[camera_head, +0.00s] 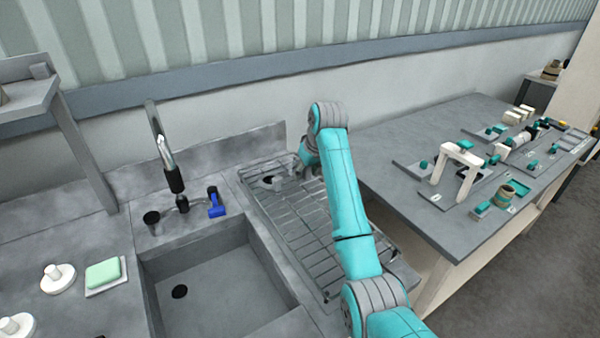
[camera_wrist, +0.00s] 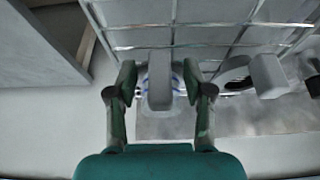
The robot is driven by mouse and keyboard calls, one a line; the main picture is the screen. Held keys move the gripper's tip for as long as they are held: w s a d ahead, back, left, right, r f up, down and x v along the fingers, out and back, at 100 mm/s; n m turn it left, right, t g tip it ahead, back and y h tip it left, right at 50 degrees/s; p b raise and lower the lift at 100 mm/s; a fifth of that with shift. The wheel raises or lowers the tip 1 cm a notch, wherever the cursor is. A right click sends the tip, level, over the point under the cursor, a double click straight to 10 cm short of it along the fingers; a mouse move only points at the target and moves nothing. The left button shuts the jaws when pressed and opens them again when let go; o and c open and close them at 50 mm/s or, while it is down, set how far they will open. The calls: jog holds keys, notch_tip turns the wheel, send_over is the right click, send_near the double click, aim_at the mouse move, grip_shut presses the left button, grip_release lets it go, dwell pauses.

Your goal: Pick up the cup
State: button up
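In the wrist view, what seems to be the cup (camera_wrist: 173,82), pale with thin blue bands, shows in small part on the wire rack. A grey upright piece (camera_wrist: 160,80), perhaps its handle, stands in front and hides most of it. My gripper (camera_wrist: 159,84) is open, with one finger on each side of this piece and a small gap at both sides. In the head view my gripper (camera_head: 311,172) is low over the drying rack (camera_head: 290,215). My arm hides the cup there.
A dark ring-shaped item (camera_wrist: 235,74) and a grey block-like piece (camera_wrist: 268,75) sit close to the right of my gripper. The sink (camera_head: 215,285) and tap (camera_head: 168,165) are left of the rack. A workbench (camera_head: 395,160) with fixtures stands to the right.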

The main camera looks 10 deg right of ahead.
grip_shut()
